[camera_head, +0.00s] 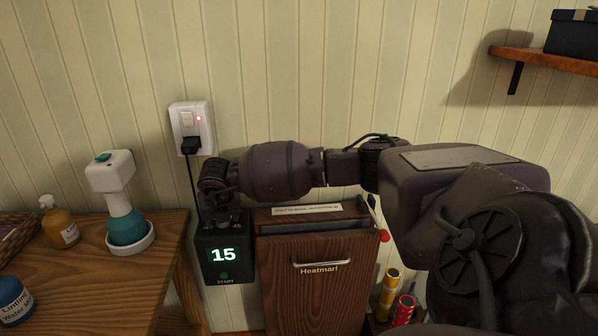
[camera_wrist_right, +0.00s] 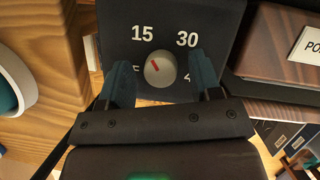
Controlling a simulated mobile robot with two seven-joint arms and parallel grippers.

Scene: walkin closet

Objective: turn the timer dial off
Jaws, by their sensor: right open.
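The timer is a dark box (camera_head: 224,279) with a lit green "15" on its front, standing between the wooden table and the wooden cabinet. Its dial (camera_wrist_right: 159,70) is a round grey knob on the top face. Its red mark points up and left, toward the printed "15"; a "30" is printed at the upper right. Lower markings are partly hidden by my fingers. My right gripper (camera_wrist_right: 162,73) is open, with one blue finger on each side of the dial. I see gaps beside the knob. In the head view my right wrist hides the dial. My left gripper is not in view.
The wooden cabinet (camera_head: 317,285) labelled "Heatmarl" stands right beside the timer. The table (camera_head: 110,280) at left holds a teal-and-white device (camera_head: 126,225) and bottles. A black cord runs down from the wall socket (camera_head: 190,117). Several cans stand lower right.

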